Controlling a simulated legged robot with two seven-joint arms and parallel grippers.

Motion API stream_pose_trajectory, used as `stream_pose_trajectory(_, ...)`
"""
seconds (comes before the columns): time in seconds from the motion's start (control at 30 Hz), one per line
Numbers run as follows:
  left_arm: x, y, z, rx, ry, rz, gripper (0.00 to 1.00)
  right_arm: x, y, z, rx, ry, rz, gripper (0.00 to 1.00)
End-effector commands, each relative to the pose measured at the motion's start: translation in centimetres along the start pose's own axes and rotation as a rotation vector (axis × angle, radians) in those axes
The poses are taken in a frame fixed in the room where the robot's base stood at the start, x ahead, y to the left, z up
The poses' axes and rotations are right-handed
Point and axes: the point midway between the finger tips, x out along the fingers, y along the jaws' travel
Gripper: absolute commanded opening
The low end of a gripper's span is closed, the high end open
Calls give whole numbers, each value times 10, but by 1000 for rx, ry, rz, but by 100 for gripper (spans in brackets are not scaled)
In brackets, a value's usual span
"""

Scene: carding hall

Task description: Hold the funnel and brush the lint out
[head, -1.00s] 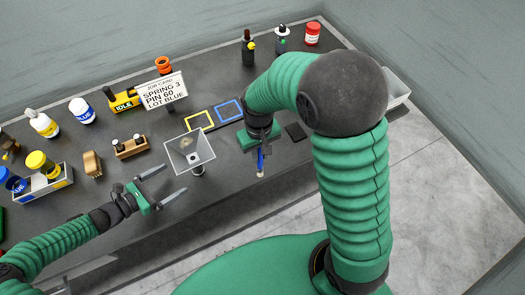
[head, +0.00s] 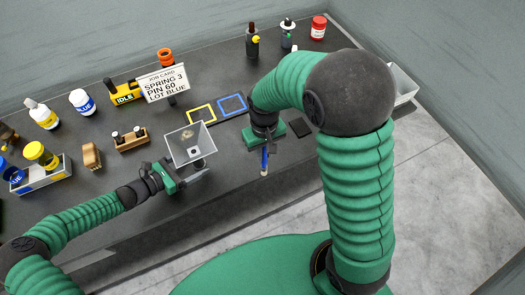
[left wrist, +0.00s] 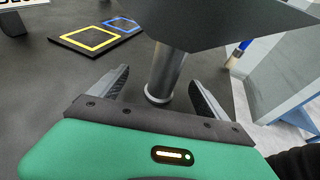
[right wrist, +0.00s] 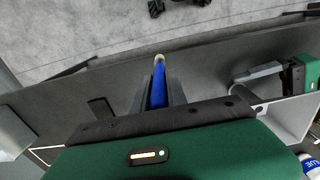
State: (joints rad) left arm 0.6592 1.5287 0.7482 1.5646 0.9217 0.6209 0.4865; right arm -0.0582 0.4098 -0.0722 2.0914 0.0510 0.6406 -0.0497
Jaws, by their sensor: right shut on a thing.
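The grey square funnel (head: 177,147) stands upright near the table's front edge, with tan lint (head: 187,135) inside its mouth. In the left wrist view its round metal stem (left wrist: 166,72) stands between the fingers of my left gripper (left wrist: 160,82), which is open with a gap on each side. My left gripper (head: 195,178) is below the funnel's mouth in the head view. My right gripper (head: 264,146) is shut on a blue brush (head: 265,160), to the right of the funnel. The brush points toward the front edge, its pale tip showing in the right wrist view (right wrist: 159,58).
A job card (head: 163,83) stands behind the funnel. A yellow frame (head: 201,114) and a blue frame (head: 232,105) lie to its right.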

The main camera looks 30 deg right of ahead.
Motion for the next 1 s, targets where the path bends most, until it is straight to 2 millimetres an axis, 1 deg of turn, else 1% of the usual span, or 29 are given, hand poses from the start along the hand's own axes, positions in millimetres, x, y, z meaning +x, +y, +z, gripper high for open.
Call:
stream_pose_trajectory(0.03, 1, -1, 1, 0, 0, -1, 79, 0, 1, 0, 2, 0, -1, 0)
stream_pose_trajectory(0.07, 1, -1, 1, 0, 0, -1, 75, 0, 2, 0, 2, 0, -1, 0)
stream_pose_trajectory(0.53, -2, 0, -1, 0, -2, -1, 14, 0, -2, 0, 0, 0, 3, 0)
stream_pose_trajectory(0.57, -2, 0, -1, 0, -2, -1, 38, 0, -2, 0, 0, 0, 2, 0)
stream_pose_trajectory(0.7, -1, 0, 0, 0, -2, -1, 57, 0, -1, 0, 1, 0, 2, 0)
stream_pose_trajectory(1.0, 0, 0, 0, 0, -1, -1, 57, 0, 0, 0, 1, 0, 1, 0)
